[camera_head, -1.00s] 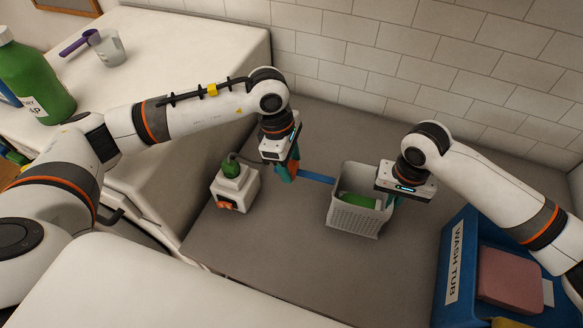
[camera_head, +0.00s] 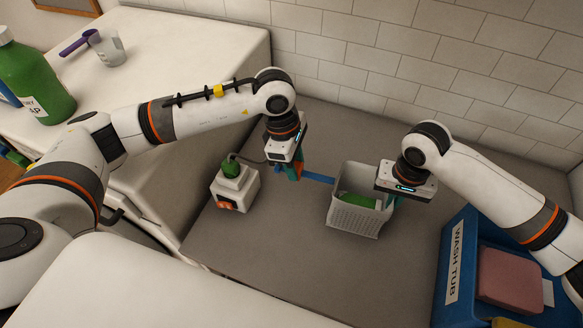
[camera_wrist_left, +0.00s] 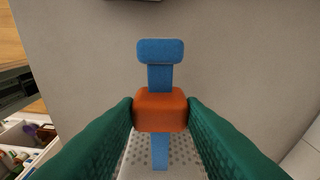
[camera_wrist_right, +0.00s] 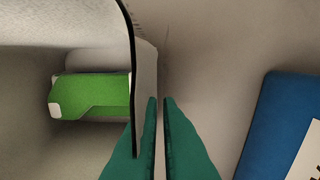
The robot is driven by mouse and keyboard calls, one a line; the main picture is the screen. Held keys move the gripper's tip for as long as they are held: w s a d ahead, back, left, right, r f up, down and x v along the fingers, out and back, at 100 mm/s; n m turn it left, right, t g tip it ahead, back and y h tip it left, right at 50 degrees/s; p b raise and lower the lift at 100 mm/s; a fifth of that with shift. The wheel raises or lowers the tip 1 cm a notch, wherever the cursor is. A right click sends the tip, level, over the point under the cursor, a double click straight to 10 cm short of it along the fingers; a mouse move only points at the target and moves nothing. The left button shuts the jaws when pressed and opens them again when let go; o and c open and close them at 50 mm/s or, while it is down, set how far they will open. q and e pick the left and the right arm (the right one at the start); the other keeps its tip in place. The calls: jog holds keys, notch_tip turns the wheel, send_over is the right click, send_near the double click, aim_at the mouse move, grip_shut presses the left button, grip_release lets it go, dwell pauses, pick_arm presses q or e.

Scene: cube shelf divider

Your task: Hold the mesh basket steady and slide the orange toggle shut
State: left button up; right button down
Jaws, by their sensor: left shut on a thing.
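The orange toggle (camera_wrist_left: 160,110) sits around a blue bar (camera_wrist_left: 161,75) with a wider end, seen in the left wrist view. My left gripper (camera_head: 297,172) is shut on the toggle, a green finger pressing each side. In the head view the blue bar (camera_head: 321,179) reaches right to the pale mesh basket (camera_head: 355,218). My right gripper (camera_head: 388,200) is at the basket's right wall. In the right wrist view its fingers (camera_wrist_right: 160,100) are nearly together with the thin wall seemingly between them. The fingertips are partly hidden in the head view.
A green box (camera_head: 356,200) lies inside the basket. A white box with a green top (camera_head: 234,188) and orange switch stands left of my left gripper. A blue wash tub (camera_head: 455,262) is at the right. The grey surface in front of the basket is clear.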

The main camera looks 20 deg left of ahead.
aim_at(322, 178)
pick_arm(q)
jog(key=shift+w+d, duration=0.2)
jog(key=shift+d, duration=2.75)
jog(key=o, duration=0.8)
jog(key=shift+a+r, duration=0.1)
jog(key=shift+r, duration=2.95)
jog(key=r, duration=0.4)
jog(key=a+r, duration=0.1)
jog(key=r, duration=0.3)
jog(key=a+r, duration=0.1)
jog(key=r, duration=0.2)
jog(key=shift+a+r, duration=0.2)
jog(key=shift+r, duration=0.2)
